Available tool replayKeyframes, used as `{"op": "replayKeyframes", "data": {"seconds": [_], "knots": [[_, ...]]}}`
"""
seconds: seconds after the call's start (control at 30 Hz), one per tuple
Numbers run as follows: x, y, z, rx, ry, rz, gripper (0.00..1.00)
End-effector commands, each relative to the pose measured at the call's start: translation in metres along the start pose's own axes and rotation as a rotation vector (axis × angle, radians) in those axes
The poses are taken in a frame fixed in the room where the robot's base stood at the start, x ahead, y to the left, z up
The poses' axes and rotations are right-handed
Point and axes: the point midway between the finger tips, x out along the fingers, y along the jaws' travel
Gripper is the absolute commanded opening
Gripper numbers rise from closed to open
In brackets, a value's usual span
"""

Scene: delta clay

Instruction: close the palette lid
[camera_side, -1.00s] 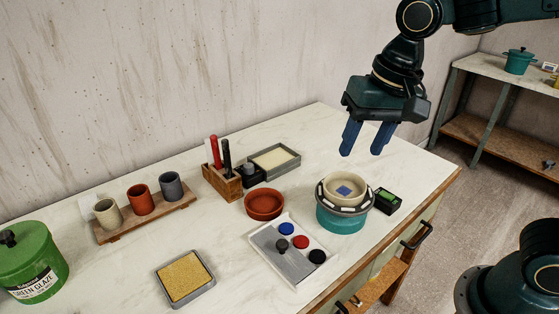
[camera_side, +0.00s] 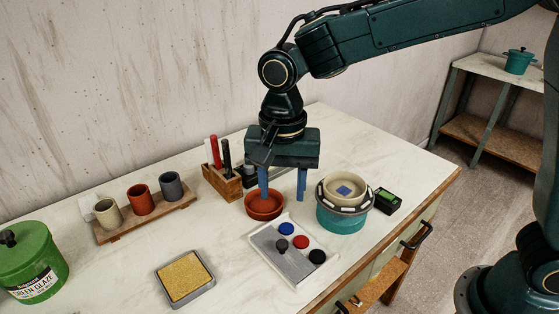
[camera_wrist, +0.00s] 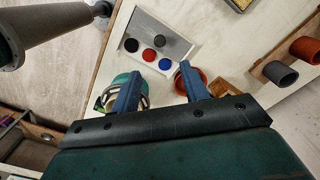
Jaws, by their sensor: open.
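The palette (camera_side: 295,278) is a white tray lying on the table, with blue, red and black paint discs showing in it. Its grey lid (camera_side: 266,238) with a dark knob (camera_side: 281,244) covers the left part, leaving the discs uncovered. In the wrist view the palette (camera_wrist: 142,20) is at the top centre, its discs facing my fingers. My gripper (camera_side: 283,196) points down, open and empty, above the table behind the palette. Its blue fingers (camera_wrist: 158,71) show apart in the wrist view. I see no contact with the lid.
A teal pot wheel with a cream bowl (camera_side: 342,220) stands right of the palette. A sponge tray (camera_side: 185,277) is at front left. A wooden tool holder (camera_side: 221,183) stands behind.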

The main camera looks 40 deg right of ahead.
Motion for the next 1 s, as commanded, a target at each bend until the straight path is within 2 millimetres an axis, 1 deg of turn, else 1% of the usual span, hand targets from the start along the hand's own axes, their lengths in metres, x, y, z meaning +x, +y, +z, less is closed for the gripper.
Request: {"op": "replayKeyframes", "data": {"seconds": [0.17, 0.37, 1.0], "knots": [[0.006, 0.0, 0.0, -0.001, 0.0, 0.0, 0.45], [0.023, 0.001, 0.0, -0.001, -0.001, 0.002, 0.45], [0.116, 0.001, 0.0, -0.002, 0.0, 0.003, 0.45]]}}
